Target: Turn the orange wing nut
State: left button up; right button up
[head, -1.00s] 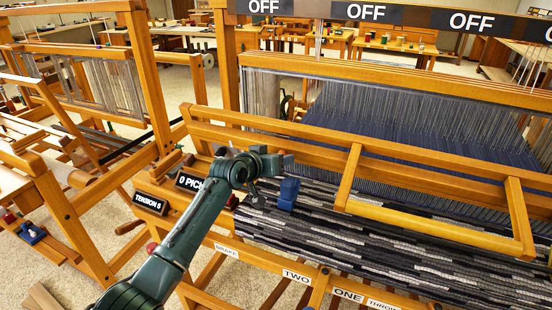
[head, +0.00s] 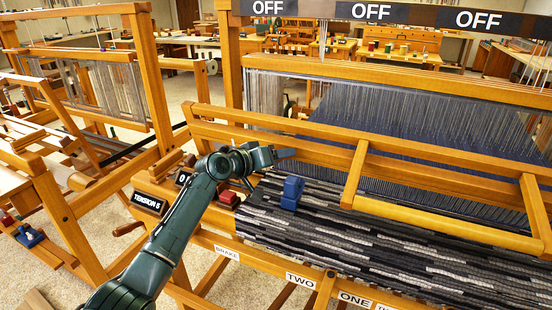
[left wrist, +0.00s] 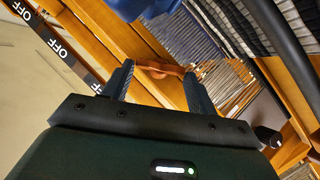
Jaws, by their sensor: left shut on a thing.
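The orange wing nut (left wrist: 160,72) shows in the left wrist view as a flat orange-brown bar spanning the gap between my left gripper's two dark fingers. My left gripper (left wrist: 158,76) is shut on it, with one finger at each end. In the head view my left gripper (head: 284,154) is at the loom's front frame, above the striped cloth. The nut cannot be made out there. My right gripper is in neither view.
A blue block-like part (head: 291,193) stands at the striped cloth (head: 340,225), close below my left gripper. Wooden loom rails (head: 400,155) run just behind. A red block (head: 229,198) and the TENSION sign (head: 149,203) sit left of the cloth.

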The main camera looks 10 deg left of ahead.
pick_arm(q)
jog(key=o, duration=1)
jog(key=v, duration=1.3)
jog(key=shift+s+r, duration=0.1)
